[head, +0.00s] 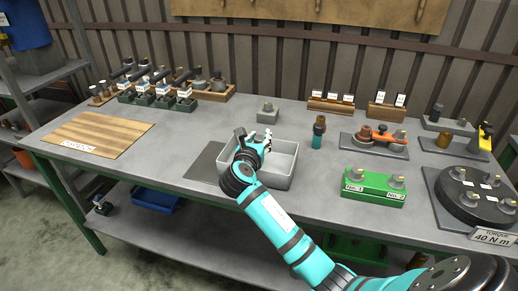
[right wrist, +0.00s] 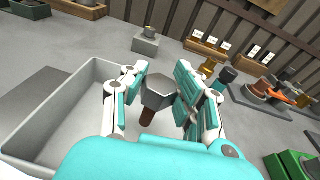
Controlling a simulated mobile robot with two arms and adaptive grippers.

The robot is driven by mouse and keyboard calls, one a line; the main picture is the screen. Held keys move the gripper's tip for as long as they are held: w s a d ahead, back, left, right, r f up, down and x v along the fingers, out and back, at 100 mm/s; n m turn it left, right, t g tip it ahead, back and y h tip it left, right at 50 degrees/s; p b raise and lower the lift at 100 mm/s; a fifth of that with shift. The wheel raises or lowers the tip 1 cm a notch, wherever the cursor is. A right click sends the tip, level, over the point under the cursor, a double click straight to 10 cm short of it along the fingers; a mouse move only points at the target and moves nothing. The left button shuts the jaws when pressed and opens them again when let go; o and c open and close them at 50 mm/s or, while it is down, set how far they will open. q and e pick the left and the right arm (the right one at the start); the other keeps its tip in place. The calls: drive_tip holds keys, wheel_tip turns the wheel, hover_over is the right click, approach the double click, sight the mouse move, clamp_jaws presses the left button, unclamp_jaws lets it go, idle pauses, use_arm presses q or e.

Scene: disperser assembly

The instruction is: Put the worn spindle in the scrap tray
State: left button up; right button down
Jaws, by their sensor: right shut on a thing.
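My right gripper (head: 254,140) is above the grey open tray (head: 285,183), near its back left part. In the right wrist view, the gripper (right wrist: 163,88) is shut on the worn spindle, which has a grey hexagonal head (right wrist: 160,92) and a brown shaft (right wrist: 147,117) pointing down. The spindle is over the tray, whose rim (right wrist: 45,105) shows at left; the fingers and palm hide part of its inside. How far the spindle's lower end is from the tray floor cannot be told. My left gripper is not in view.
A small grey block (head: 267,112) stands behind the tray. A teal and brown part (head: 318,133) stands to its right, and a green fixture (head: 372,187) further right. A dark mat (head: 207,163) and a wooden board (head: 97,133) lie left.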

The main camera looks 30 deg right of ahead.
wheel_tip(320, 180, down, 3)
drive_tip(key=shift+r, duration=0.1)
drive_tip(key=c, duration=1)
unclamp_jaws()
drive_tip(key=v, duration=1.2)
drive_tip(key=shift+s, duration=0.1)
